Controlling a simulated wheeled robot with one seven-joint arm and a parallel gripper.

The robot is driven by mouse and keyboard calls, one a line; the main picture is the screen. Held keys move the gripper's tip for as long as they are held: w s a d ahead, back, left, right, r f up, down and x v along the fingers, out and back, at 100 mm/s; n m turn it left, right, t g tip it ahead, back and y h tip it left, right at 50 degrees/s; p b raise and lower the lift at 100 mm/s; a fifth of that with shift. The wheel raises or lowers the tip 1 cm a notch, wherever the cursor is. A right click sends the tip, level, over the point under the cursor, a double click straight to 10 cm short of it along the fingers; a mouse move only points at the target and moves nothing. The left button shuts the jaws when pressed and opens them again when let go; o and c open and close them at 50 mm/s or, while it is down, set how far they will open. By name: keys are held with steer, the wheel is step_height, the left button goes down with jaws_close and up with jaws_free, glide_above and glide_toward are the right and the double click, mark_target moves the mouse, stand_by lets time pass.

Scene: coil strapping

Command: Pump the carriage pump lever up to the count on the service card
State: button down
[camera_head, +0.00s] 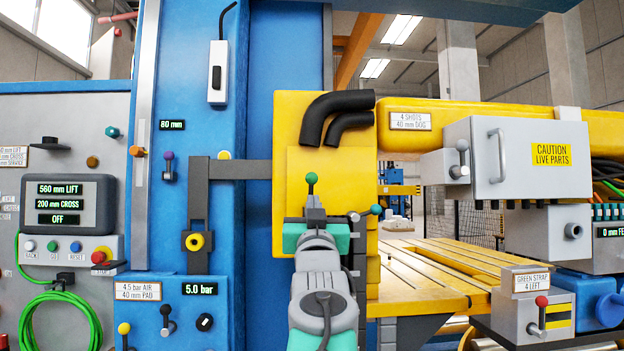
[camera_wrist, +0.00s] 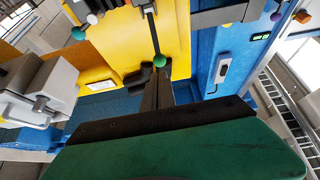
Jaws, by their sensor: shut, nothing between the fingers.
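A lever with a green ball knob (camera_head: 312,178) stands upright on the yellow carriage plate (camera_head: 285,130); its rod is mostly hidden behind my gripper in the head view. I cannot tell from any label that it is the pump lever. My gripper (camera_head: 314,203) is shut and empty in front of the plate, just below the knob. In the wrist view the green knob (camera_wrist: 159,60) is just beyond the fingertips (camera_wrist: 160,75); contact cannot be told. A label ending in "SERVICE" (camera_head: 14,157) is cut by the left edge; I see no pump count on it.
A teal-knobbed lever (camera_head: 376,210) sticks out close to the right of my gripper. Black hoses (camera_head: 335,112) hang above. A grey bracket (camera_head: 240,169) lies to the left. A grey cabinet (camera_head: 515,158) and yellow slatted table (camera_head: 430,270) are at right.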

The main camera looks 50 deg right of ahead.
mark_target(312, 180)
steer(key=p+x, duration=0.3)
steer(key=x, duration=0.4)
steer(key=shift+r, duration=0.2)
steer(key=shift+w+d+r+p, duration=0.1)
steer(key=shift+w+d+p, duration=0.25)
steer(key=shift+d+p, duration=0.1)
steer(key=shift+r, duration=0.15)
